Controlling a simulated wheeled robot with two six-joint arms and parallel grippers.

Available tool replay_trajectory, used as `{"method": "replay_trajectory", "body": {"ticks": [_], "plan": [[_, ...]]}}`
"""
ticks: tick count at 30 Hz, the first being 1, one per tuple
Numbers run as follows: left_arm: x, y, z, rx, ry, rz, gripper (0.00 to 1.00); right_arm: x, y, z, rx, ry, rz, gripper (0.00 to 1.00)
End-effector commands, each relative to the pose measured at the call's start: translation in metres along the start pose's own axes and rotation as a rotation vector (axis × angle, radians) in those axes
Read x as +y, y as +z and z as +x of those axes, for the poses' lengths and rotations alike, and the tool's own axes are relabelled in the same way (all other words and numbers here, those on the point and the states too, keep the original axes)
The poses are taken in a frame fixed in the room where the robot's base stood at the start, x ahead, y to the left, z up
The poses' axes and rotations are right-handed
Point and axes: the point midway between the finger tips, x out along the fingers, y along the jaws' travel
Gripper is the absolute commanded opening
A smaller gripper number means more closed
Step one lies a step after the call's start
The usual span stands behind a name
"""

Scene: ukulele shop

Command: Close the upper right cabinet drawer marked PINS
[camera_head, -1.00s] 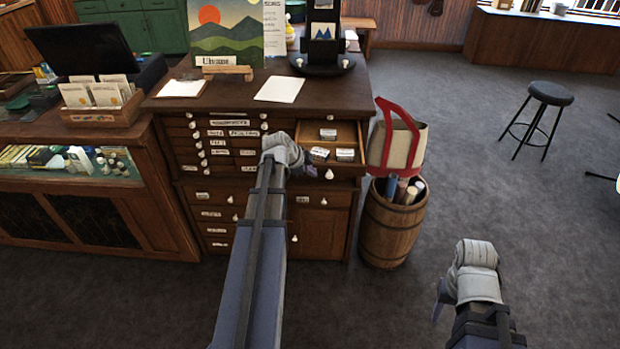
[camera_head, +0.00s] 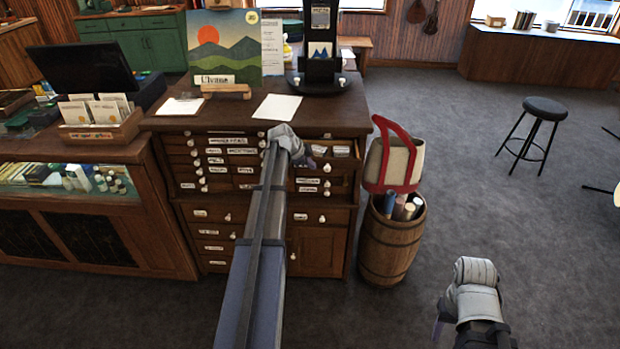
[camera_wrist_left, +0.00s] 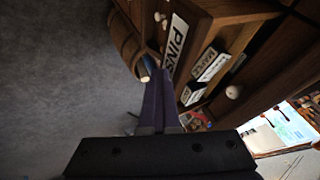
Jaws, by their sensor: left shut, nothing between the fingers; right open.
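The drawer marked PINS (camera_wrist_left: 178,40) is at the upper right of the wooden cabinet (camera_head: 318,240). In the head view it stands partly open, with small pale-labelled boxes (camera_head: 341,151) showing in a narrow gap above its front. My left gripper (camera_head: 305,163) is at the drawer's left part; my own wrist hides some of the front. In the left wrist view its shut, empty purple fingers (camera_wrist_left: 163,105) point towards the PINS front, close to the label's end. I cannot tell whether they touch. My right gripper (camera_head: 438,329) is low over the floor, open and away from the cabinet.
A barrel (camera_head: 388,245) with rolled tubes and a red-handled bag (camera_head: 402,160) stands against the cabinet's right side. Papers, a picture and a dark stand (camera_head: 320,80) are on the cabinet top. A stool (camera_head: 545,106) stands on open floor at right.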

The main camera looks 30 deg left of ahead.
Motion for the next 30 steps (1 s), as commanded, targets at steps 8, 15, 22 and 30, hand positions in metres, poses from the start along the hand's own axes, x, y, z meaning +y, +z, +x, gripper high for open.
{"method": "replay_trajectory", "body": {"ticks": [8,15,22,30], "plan": [[-0.058,0.000,0.031,-0.001,0.000,0.000,0.00,0.000,0.000,0.000,0.000,0.000,0.000,0.50],[-0.082,0.000,0.044,-0.001,0.001,0.000,0.00,0.000,0.000,0.000,0.000,0.000,0.000,0.50],[-0.090,0.000,0.048,0.000,0.001,0.000,0.00,0.000,0.000,0.000,0.000,0.000,0.000,0.50],[-0.090,0.000,0.048,0.000,0.001,0.000,0.00,0.000,0.000,0.000,0.000,0.000,0.000,0.50]]}}
